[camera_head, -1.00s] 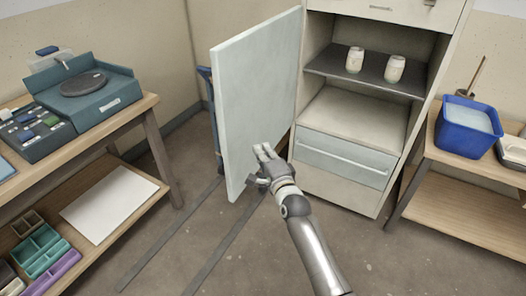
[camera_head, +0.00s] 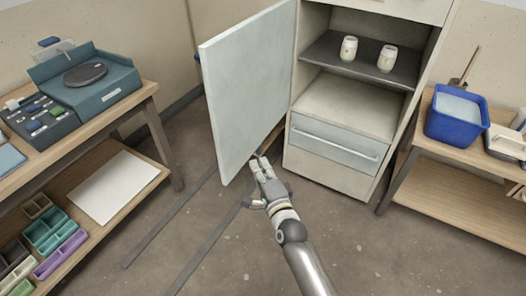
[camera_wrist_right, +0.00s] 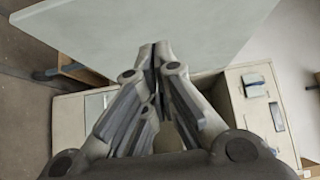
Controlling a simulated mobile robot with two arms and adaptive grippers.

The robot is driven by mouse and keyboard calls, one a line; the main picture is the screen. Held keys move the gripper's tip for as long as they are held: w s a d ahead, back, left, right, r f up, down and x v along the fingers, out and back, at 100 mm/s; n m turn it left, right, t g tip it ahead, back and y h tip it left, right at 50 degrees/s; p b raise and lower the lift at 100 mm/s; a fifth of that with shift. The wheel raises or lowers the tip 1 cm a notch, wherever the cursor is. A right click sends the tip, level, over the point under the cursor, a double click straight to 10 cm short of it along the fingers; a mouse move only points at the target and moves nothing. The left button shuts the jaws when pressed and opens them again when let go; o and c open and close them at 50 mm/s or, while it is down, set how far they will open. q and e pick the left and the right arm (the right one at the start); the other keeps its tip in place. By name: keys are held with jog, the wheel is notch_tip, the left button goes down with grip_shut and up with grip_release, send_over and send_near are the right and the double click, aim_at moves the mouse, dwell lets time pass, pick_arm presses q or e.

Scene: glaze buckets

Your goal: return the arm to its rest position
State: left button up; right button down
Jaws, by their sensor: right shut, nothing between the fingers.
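My right gripper (camera_head: 264,168) is in front of the open cabinet, near the lower right edge of the cabinet door (camera_head: 245,85). I cannot tell whether it touches the door. In the right wrist view its fingers (camera_wrist_right: 158,52) are closed together with nothing between them. The pale door stands wide open to the left of the cabinet (camera_head: 350,105) and also shows in the wrist view (camera_wrist_right: 150,28). My left gripper is not in view.
Two pale jars (camera_head: 348,48) and (camera_head: 387,58) stand on the dark cabinet shelf. A drawer (camera_head: 336,150) below is shut. A blue bucket (camera_head: 455,128) is on the right table. A left workbench holds a turntable box (camera_head: 90,78). The floor in front is open.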

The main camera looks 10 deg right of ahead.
jog(key=s+d+f+n+g, duration=0.1)
jog(key=s+f+n+g, duration=0.2)
jog(key=s+f, duration=0.55)
jog(key=s+d+f+n+g+h, duration=0.1)
jog(key=s+d+f+n+g, duration=0.15)
jog(key=f, duration=1.05)
jog(key=s+d+f+n+g, duration=0.1)
jog(key=s+f+n+g, duration=0.25)
jog(key=s+f, duration=0.5)
jog(key=s+d+f+n+g+h, duration=0.1)
jog(key=s+d+f+n+g, duration=0.1)
jog(key=s+f, duration=0.4)
jog(key=s+d+f+n+g+h, duration=0.1)
jog(key=s+d+f+n+g, duration=0.2)
jog(key=s, duration=1.3)
jog(key=s+d+f+n+g, duration=0.2)
jog(key=s+d+f+n, duration=0.2)
jog(key=s+d+f, duration=0.3)
jog(key=s+f, duration=0.3)
jog(key=s, duration=0.1)
jog(key=shift+s+g+h, duration=0.2)
jog(key=shift+g+h, duration=0.1)
jog(key=shift+h, duration=0.1)
jog(key=shift+s+d, duration=0.1)
jog(key=shift+d, duration=0.05)
